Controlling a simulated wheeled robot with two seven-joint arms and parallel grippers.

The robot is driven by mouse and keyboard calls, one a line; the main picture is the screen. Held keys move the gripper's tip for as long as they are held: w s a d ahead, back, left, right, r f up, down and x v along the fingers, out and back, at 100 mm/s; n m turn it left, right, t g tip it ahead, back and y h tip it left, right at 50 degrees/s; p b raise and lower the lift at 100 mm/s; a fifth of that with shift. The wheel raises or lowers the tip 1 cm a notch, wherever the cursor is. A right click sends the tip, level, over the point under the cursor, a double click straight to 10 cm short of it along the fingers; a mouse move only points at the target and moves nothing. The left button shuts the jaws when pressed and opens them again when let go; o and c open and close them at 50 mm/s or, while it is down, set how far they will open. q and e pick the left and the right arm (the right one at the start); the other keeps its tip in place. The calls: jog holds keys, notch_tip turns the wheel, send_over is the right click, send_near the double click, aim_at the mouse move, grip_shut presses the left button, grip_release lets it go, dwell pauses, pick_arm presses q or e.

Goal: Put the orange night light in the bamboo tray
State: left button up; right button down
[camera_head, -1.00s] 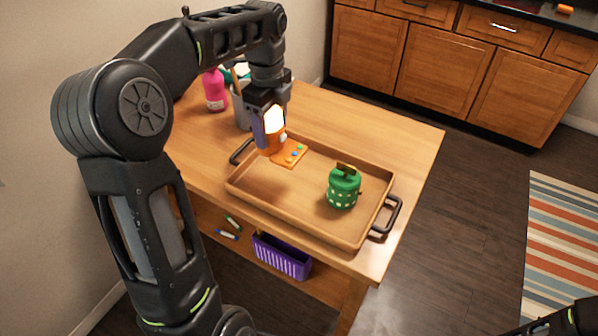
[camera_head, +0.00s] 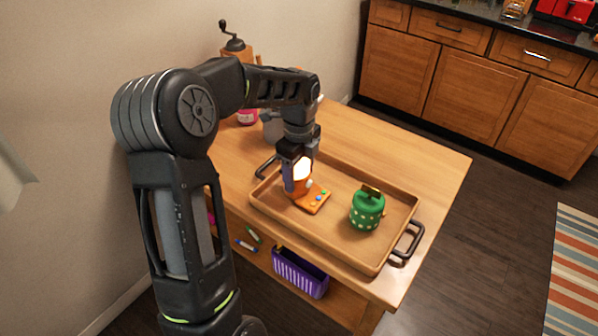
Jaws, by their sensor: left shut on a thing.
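The orange night light (camera_head: 314,200) has a flat orange base with small coloured buttons and a glowing pale top. My left gripper (camera_head: 299,182) points down and is shut on its upright part. The night light is over the left part of the bamboo tray (camera_head: 340,247), inside the rim as seen from above. I cannot tell whether its base touches the tray floor. The tray is a shallow wooden rectangle with dark handles at both ends. My right gripper is out of view.
A green lantern-like pot (camera_head: 367,210) stands in the tray's right part. A pink bottle (camera_head: 247,117), a grey container (camera_head: 272,127) and a coffee grinder (camera_head: 234,45) are behind my left arm. A purple basket (camera_head: 300,272) sits on the lower shelf. The table's right side is clear.

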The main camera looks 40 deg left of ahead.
pick_arm(q)
jog(key=shift+f, duration=0.15)
jog(key=o, duration=1.5)
jog(key=shift+c, duration=0.2)
notch_tip(320, 180, up, 12)
jog(key=shift+r+b, duration=0.2)
jog(key=shift+b, duration=0.15)
